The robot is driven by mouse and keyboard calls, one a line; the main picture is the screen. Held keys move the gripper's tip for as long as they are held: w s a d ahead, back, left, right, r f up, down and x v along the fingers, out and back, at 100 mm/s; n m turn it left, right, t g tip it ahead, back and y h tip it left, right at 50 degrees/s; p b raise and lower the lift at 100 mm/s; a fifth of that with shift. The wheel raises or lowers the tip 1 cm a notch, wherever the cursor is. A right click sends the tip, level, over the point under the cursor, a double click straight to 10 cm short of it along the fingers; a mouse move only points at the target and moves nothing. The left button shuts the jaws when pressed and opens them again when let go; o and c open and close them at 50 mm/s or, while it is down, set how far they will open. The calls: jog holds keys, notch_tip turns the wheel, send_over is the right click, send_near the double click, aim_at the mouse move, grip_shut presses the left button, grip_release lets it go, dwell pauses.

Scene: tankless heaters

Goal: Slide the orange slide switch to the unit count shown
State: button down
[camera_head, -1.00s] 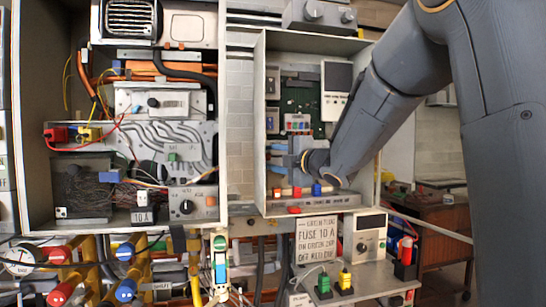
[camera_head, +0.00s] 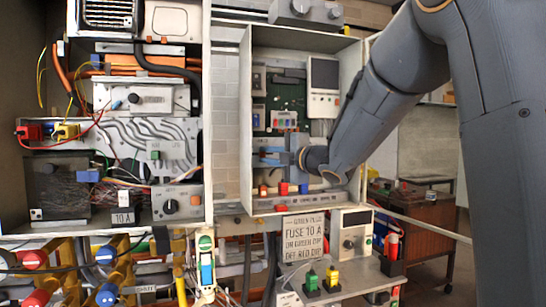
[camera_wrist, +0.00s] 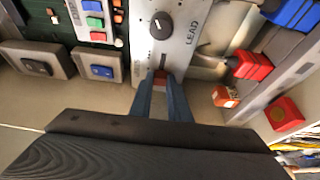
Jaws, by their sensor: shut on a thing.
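A small orange-red piece (camera_wrist: 160,77), which looks like the slide switch's handle, shows between my fingertips in the wrist view. It sits at the lower edge of a pale panel (camera_wrist: 160,50) with a dark round knob and the word LEAD. My gripper (camera_wrist: 160,90) is shut on this piece, with one blue finger on each side. In the head view my gripper (camera_head: 288,150) reaches into the open grey cabinet (camera_head: 246,120), and its wrist hides the switch there. I cannot read the switch's markings or a unit count.
Red (camera_wrist: 250,65) and blue (camera_wrist: 290,12) connectors, an orange block (camera_wrist: 225,97) and a red block (camera_wrist: 284,113) lie right of my fingers. Rocker switches (camera_wrist: 102,71) stand to the left. A paper sign (camera_head: 309,238) hangs below the cabinet.

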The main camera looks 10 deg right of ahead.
jog(key=shift+d, duration=0.2)
jog(key=shift+a, duration=0.1)
jog(key=c, duration=1.6)
grip_release()
jog(key=shift+c, duration=0.2)
jog(key=b+v, duration=0.2)
jog(key=v, duration=0.5)
jog(key=shift+s+d, duration=0.25)
jog(key=shift+s, duration=0.1)
